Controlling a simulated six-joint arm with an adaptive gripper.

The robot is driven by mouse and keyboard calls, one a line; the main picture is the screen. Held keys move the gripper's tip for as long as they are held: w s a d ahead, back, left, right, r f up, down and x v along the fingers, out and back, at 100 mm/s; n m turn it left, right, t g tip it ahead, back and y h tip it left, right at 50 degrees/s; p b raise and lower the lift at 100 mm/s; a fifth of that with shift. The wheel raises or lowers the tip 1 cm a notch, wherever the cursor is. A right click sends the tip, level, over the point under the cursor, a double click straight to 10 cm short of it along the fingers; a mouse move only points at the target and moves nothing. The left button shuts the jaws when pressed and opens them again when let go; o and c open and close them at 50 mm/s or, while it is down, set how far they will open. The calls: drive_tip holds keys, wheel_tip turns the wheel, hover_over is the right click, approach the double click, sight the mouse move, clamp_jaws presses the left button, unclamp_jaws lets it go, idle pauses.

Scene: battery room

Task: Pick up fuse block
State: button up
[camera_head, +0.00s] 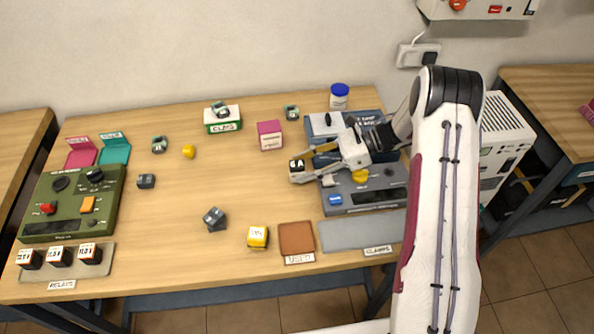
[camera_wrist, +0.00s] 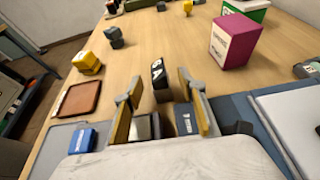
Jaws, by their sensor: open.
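A small black block with white markings (camera_head: 297,166) stands on the table left of my gripper (camera_head: 318,172). It is probably the fuse block, though I cannot read a label naming it. In the wrist view the block (camera_wrist: 159,72) is upright, at the mouth of my gripper (camera_wrist: 157,90), with one finger on each side. My gripper is open, with a visible gap between the block and each finger. Whether the block's near part lies between the fingertips or just beyond them, I cannot tell. My gripper reaches in from the right, low over the grey-blue device (camera_head: 372,196).
A magenta box (camera_head: 270,135) stands behind the block. A brown mat (camera_head: 296,238), a yellow block (camera_head: 257,237) and a grey mat (camera_head: 345,236) lie in front. Dark clamps (camera_head: 214,218) are to the left. A green panel (camera_head: 70,205) is far left.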

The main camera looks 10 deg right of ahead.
clamp_jaws()
drive_tip(key=shift+r, duration=0.2)
wheel_tip(320, 180, up, 10)
drive_tip(key=shift+f, duration=0.15)
idle(0.6)
idle(0.5)
